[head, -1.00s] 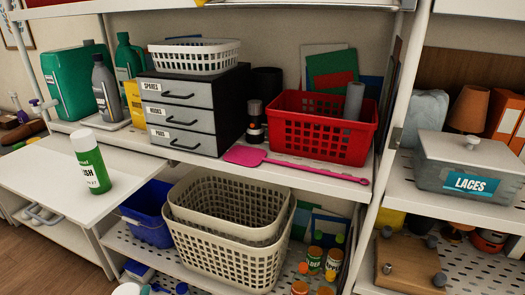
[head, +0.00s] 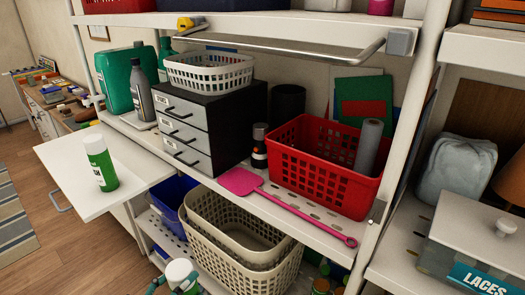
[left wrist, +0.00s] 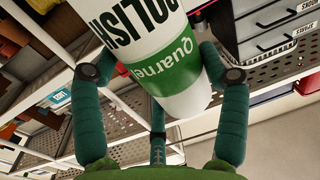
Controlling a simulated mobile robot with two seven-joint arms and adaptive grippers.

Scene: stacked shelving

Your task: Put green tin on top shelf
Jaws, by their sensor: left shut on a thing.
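A white and green tin with a white cap (head: 180,271) is at the bottom edge of the head view. It fills the middle of the left wrist view (left wrist: 165,60), lettered "OLISH" and "Quarne". My left gripper (head: 178,288) has green fingers and is shut around this tin, off any surface. A similar green and white tin (head: 100,163) stands upright on the white side board (head: 135,185). The top shelf (head: 300,17) crosses the top of the head view, with its upper part cut off. My right gripper is not in view.
A metal rail (head: 275,46) juts out below the top shelf. The middle shelf holds grey drawers (head: 185,128), a white basket (head: 210,71), a red basket (head: 320,178) and a pink swatter (head: 240,182). Beige baskets (head: 240,245) stand below. A laces box (head: 475,255) is at right.

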